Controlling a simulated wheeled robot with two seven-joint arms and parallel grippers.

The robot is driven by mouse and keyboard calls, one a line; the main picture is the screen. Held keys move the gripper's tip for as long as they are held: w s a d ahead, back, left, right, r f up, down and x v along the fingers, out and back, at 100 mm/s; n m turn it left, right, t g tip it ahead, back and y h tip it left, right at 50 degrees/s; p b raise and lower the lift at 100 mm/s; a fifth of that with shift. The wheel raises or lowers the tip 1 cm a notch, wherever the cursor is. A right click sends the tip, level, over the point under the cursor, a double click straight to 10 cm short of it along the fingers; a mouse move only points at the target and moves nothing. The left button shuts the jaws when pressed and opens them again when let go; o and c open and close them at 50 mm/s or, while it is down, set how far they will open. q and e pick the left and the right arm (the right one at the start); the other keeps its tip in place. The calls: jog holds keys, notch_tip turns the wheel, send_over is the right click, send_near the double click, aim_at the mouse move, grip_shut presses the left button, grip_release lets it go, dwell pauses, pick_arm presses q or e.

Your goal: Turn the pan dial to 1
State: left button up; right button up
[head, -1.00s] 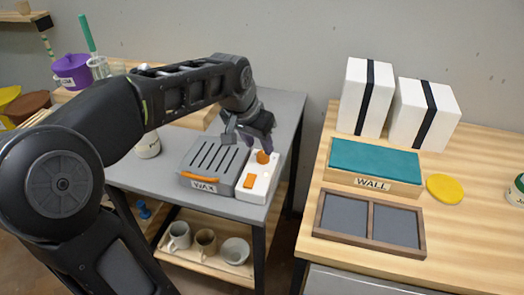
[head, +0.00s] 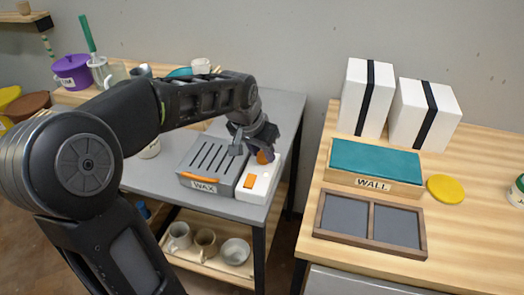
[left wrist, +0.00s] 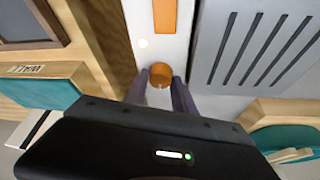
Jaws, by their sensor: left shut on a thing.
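The pan dial is an orange knob (head: 264,157) on the white control panel (head: 268,184), right of the grey slotted wax pan (head: 212,158). It shows again as an orange round knob in the left wrist view (left wrist: 160,75), with a small pale mark on its near edge. My left gripper (head: 258,154) comes from above and is shut on the dial, one finger on each side in the left wrist view (left wrist: 161,88). Any numbers around the dial cannot be read. My right gripper is not in view.
A wooden table to the right holds a teal-topped WALL box (head: 374,162), a two-part dark tray (head: 369,227), a yellow disc (head: 446,188) and two white strapped boxes (head: 366,97). Mugs and a bowl (head: 235,251) stand on the shelf below. A gap separates the tables.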

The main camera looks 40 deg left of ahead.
pick_arm(q)
grip_shut()
jog(key=shift+n, duration=0.4)
jog(key=n+b, duration=0.1)
jog(key=n+y+b, duration=0.1)
jog(key=n, duration=0.1)
jog(key=shift+w+d+f+y+b, duration=0.1)
jog(key=shift+f+y+b, duration=0.05)
jog(key=shift+y+b, duration=0.2)
jog(key=n+g+b, duration=0.1)
jog(key=n, duration=0.2)
jog(key=shift+d+y+b, duration=0.1)
jog(key=shift+y+b, duration=0.25)
jog(key=shift+b, duration=0.05)
jog(key=n+b, duration=0.1)
jog(key=n, duration=0.1)
jog(key=shift+w+n+g+y, duration=0.1)
jog(key=shift+n+g+y, duration=0.2)
jog(key=shift+g+y, duration=0.1)
jog(key=shift+n+g+y, duration=0.3)
jog(key=shift+n+g, duration=0.1)
jog(key=shift+n, duration=0.9)
jog(key=shift+r, duration=0.2)
jog(key=o, duration=0.7)
grip_release()
